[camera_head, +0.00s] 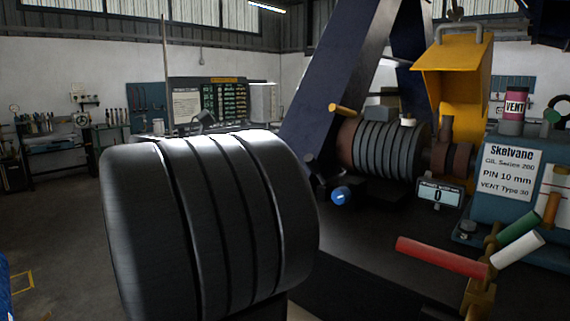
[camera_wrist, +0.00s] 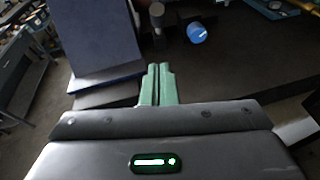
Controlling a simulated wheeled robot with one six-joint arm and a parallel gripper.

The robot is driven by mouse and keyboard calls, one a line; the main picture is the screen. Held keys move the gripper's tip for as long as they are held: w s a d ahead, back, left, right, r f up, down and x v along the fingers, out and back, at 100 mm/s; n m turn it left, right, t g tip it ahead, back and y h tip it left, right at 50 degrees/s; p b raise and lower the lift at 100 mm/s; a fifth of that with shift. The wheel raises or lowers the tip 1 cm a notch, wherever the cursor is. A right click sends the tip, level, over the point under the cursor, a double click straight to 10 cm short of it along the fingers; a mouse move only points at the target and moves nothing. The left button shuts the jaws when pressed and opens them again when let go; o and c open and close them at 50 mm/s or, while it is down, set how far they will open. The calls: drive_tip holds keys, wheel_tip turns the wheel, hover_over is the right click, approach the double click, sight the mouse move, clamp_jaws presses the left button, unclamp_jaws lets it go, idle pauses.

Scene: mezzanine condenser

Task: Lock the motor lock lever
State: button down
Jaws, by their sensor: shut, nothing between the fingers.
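My gripper (camera_wrist: 159,68) shows in the wrist view with its two green fingers together and nothing between them. It does not show in the head view. The finned motor (camera_head: 388,150) sits at the back centre of the head view, with a yellow-orange handle (camera_head: 345,109) at its upper left. A blue rounded knob (camera_head: 341,196) is low in front of it; a similar blue end (camera_wrist: 197,33) shows beyond my fingertips in the wrist view, apart from them. A red-handled lever (camera_head: 440,257) points left at the lower right. No label shows which part is the motor lock lever.
A blue cabinet (camera_head: 487,219) with a pin and vent sign stands at right, near green and white handles (camera_head: 517,247). A small display (camera_head: 440,194) reads 0. Dark blue slanted beams (camera_head: 325,85) rise behind. Open floor (camera_head: 60,240) lies at left.

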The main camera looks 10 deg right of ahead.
approach(317, 170)
drive_tip(key=shift+w+d+r+p, duration=0.15)
drive_tip(key=shift+w+d+p, duration=0.7)
drive_tip(key=shift+w, duration=0.25)
drive_tip(key=shift+r, duration=0.1)
